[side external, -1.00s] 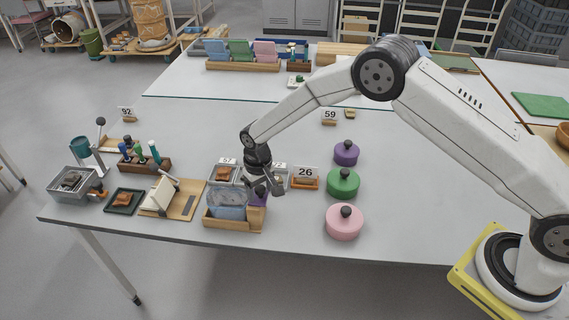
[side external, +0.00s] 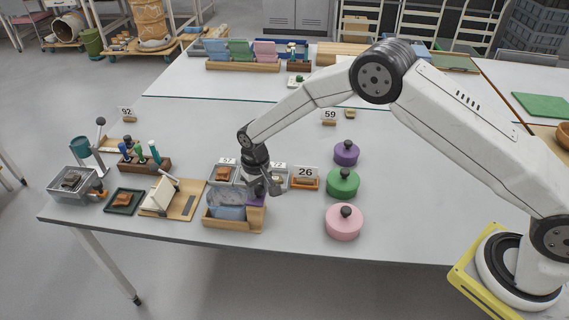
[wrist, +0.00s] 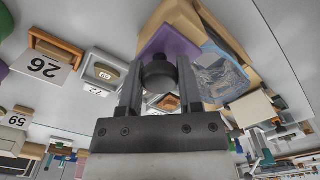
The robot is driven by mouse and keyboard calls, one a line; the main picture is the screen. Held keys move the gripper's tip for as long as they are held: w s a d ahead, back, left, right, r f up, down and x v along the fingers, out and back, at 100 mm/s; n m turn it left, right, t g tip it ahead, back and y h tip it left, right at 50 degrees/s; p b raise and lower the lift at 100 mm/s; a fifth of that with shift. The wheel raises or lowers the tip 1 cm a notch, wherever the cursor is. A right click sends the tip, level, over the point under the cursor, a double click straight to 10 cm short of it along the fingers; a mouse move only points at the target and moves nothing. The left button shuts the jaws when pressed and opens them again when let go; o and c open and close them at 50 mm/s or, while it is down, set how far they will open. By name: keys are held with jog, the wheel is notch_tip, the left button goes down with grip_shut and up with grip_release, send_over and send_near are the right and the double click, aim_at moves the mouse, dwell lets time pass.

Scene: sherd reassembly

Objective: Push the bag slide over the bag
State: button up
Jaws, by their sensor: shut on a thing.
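The bag slide is a purple block (wrist: 172,42) with a dark round knob (wrist: 158,76). My gripper (wrist: 160,70) is shut on this knob in the wrist view. The bag (wrist: 222,74) is clear and bluish and sits right beside the purple slide. In the side view the bag (side external: 226,204) stands in a light wooden holder (side external: 232,224), with the purple slide (side external: 257,201) at its right end under my gripper (side external: 268,188). The fingers partly hide the slide. I cannot tell whether slide and bag overlap.
Grey trays with number cards stand just behind the holder, and an orange tray with card 26 (side external: 306,178) is to the right. Pink (side external: 344,222), green (side external: 343,182) and purple (side external: 346,152) knobbed lids stand farther right. A wooden board (side external: 186,205) lies left.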

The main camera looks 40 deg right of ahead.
jog(key=shift+w+a, duration=0.6)
jog(key=shift+w, duration=0.05)
jog(key=o, duration=0.8)
jog(key=shift+r, duration=0.2)
jog(key=shift+r, duration=2.55)
jog(key=shift+s+d+r, duration=0.1)
